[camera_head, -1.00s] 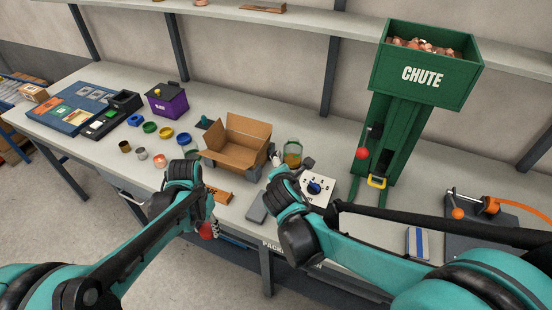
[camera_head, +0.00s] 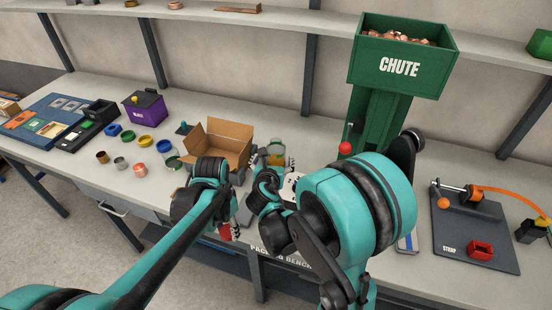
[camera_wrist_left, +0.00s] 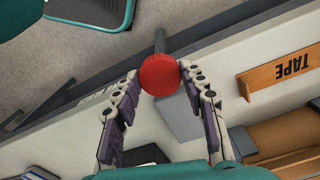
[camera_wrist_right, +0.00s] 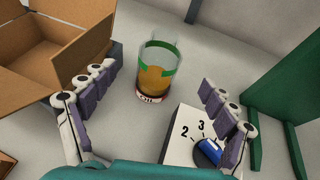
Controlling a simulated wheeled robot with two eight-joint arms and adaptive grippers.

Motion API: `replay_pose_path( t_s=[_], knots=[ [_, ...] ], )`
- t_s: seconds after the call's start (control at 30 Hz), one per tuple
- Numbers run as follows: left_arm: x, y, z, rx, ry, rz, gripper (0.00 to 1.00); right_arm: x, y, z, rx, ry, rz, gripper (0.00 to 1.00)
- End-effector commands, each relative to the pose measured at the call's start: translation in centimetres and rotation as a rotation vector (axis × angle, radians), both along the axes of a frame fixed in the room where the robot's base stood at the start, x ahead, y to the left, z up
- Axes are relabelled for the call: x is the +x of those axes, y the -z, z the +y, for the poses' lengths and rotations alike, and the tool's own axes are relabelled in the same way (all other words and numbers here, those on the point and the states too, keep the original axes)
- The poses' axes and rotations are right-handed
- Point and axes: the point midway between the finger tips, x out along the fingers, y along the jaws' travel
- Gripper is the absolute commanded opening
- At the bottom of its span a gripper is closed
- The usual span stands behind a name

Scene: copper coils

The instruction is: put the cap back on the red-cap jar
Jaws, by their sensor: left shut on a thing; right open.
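The red cap (camera_wrist_left: 160,74) is pinched between the fingertips of my left gripper (camera_wrist_left: 161,78), seen in the left wrist view. In the head view the red cap (camera_head: 225,232) hangs with my left gripper (camera_head: 228,228) in front of the bench edge. A clear glass jar (camera_wrist_right: 156,76) with a green band and amber contents stands on the bench; no cap shows on it. It also shows in the head view (camera_head: 275,152), partly hidden by my right gripper. My right gripper (camera_wrist_right: 158,92) is open and empty, facing the jar, its fingers apart on either side below it in the right wrist view.
An open cardboard box (camera_head: 218,142) stands left of the jar. A white dial box (camera_wrist_right: 190,140) is close to my right gripper. The green chute (camera_head: 380,110) rises to the right. An orange tape holder (camera_wrist_left: 280,72) lies near the front edge.

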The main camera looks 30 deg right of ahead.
Motion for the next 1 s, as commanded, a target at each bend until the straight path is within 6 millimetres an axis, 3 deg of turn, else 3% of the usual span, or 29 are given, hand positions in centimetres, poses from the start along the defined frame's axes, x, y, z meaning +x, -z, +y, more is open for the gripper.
replay_pose_path(
  t_s=[0.2, 0.67, 1.0],
  knots=[
    [0.0, 1.4, 0.0, 0.000, -0.001, 0.000, 0.30, 2.5, 1.5, -1.9, 0.001, 0.002, -0.001, 0.85],
    [0.0, 1.5, 0.0, 0.000, -0.001, 0.000, 0.30, 3.1, 1.6, -2.3, 0.001, 0.001, -0.001, 0.85],
    [0.0, 3.6, 0.0, 0.000, -0.001, 0.000, 0.30, 6.4, 3.1, -4.8, 0.001, 0.002, -0.001, 0.85]
  ],
)
